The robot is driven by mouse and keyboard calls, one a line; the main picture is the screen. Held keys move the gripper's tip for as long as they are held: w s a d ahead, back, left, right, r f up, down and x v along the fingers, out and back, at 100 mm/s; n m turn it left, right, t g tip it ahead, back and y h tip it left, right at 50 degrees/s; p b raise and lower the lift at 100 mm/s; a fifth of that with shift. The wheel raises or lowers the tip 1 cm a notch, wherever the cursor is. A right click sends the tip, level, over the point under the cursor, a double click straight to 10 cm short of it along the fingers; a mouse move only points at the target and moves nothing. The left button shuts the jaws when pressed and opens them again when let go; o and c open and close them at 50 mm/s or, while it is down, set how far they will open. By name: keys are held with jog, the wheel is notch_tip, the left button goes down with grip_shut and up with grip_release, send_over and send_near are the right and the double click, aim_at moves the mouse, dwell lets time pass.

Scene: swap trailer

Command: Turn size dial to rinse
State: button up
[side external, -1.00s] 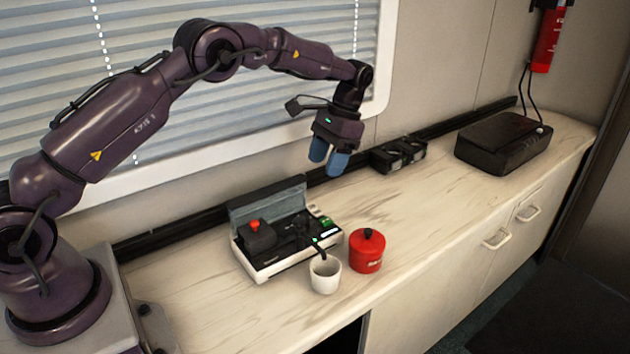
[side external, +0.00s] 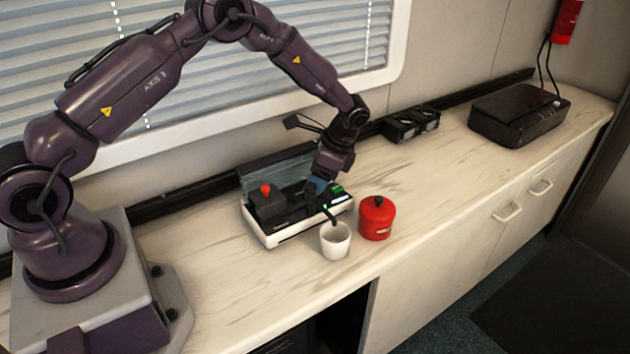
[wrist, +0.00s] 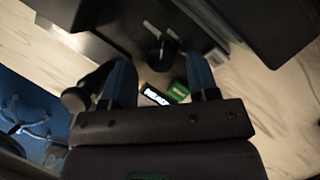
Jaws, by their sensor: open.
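A black and white machine (side external: 275,236) with a red button (side external: 265,189) stands on the counter. In the wrist view a black knob (wrist: 168,43), which looks like the size dial, sits ahead of the fingertips. A white mark is beside it; its setting is too small to read. A small lit display (wrist: 157,97) and a green panel (wrist: 179,91) show between the fingers. My gripper (side external: 318,186) is low over the machine's right part, its blue fingers pointing down. In the wrist view my gripper (wrist: 161,68) is open and empty. In the side view the knob is hidden.
A white cup (side external: 335,241) stands under the machine's spout. A red lidded pot (side external: 377,219) stands to its right. A dark twin-part device (side external: 411,124) and a black case (side external: 519,113) are farther back. The counter is clear between them and the pot.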

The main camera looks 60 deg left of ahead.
jog(key=shift+x, duration=0.95)
jog(key=shift+r, duration=0.1)
jog(key=shift+c, duration=0.4)
jog(key=c, duration=0.8)
jog(key=n+g+h, duration=0.1)
jog(key=n, duration=0.3)
jog(key=shift+n, duration=0.3)
jog(key=o, duration=0.9)
jog(key=shift+w, duration=0.1)
jog(key=v, duration=1.3)
jog(key=shift+a, duration=0.25)
